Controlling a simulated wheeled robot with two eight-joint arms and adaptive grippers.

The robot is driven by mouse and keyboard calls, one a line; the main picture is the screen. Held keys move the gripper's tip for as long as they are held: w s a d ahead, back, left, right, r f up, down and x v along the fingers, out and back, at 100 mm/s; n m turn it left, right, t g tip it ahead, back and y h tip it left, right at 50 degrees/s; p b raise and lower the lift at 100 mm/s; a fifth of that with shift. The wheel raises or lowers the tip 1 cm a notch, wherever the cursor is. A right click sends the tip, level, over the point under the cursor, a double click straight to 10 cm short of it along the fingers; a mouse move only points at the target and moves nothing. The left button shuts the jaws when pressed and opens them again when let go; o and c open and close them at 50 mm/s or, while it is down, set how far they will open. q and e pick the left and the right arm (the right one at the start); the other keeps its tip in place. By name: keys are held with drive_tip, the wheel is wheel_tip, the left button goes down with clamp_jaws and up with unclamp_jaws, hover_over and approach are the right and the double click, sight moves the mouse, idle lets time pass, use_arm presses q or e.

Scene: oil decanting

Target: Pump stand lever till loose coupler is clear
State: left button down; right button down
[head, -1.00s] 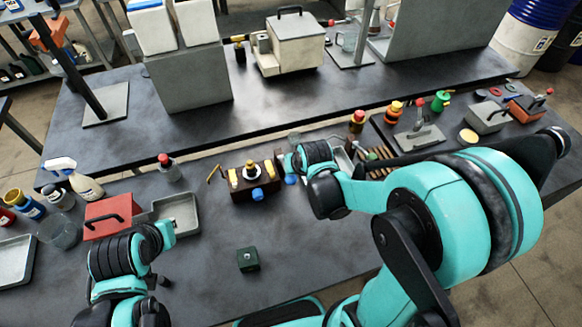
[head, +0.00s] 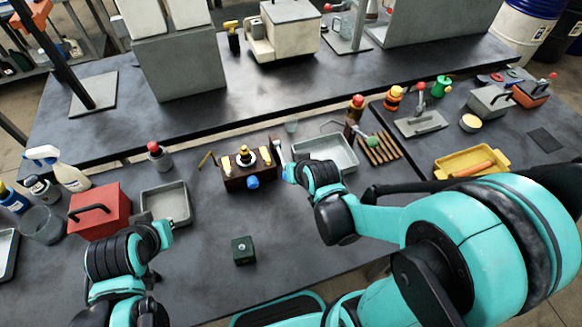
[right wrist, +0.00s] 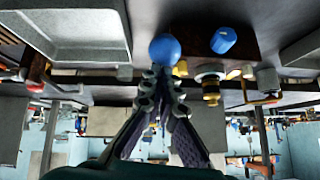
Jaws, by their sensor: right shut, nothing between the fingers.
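The brown stand (head: 248,176) sits mid-table, with yellow blocks, a black-and-brass fitting (head: 244,155) in a pale ring and a blue knob (head: 253,182) on its front. A pale lever (head: 279,153) stands at its right side. In the right wrist view the blue ball (right wrist: 165,48) is right at the tips of my right gripper (right wrist: 161,75), which is shut and empty; contact is unclear. I cannot tell which part is the loose coupler. My left gripper (head: 158,228) is near the grey tray, its fingers unclear.
A grey tray (head: 166,217) and red box (head: 99,224) are left of the stand. Another grey tray (head: 326,139) lies behind my right wrist. A dark green block (head: 243,255) sits in front of the stand, with bare table around it.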

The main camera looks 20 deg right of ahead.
drive_tip(key=shift+s+f, duration=0.25)
drive_tip(key=r+p, duration=0.1)
drive_tip(key=w+r+p, duration=0.1)
drive_tip(key=r, duration=0.1)
drive_tip(key=r+p, duration=0.1)
drive_tip(key=r, duration=0.1)
drive_tip(key=shift+w+d+p, duration=0.3)
drive_tip(key=shift+d+p, duration=0.05)
drive_tip(key=shift+p, duration=0.05)
drive_tip(key=s+f+p+v, duration=0.1)
drive_tip(key=p+v, duration=0.2)
drive_tip(key=v, duration=0.6)
drive_tip(key=shift+s+f, duration=0.25)
drive_tip(key=s+d+f+n+g+b, duration=0.1)
drive_tip(key=s+f+b, duration=0.4)
drive_tip(key=b, duration=0.6)
drive_tip(key=shift+s+f+h, duration=0.25)
drive_tip(key=shift+s+h, duration=0.15)
drive_tip(key=shift+s, duration=0.4)
idle(0.6)
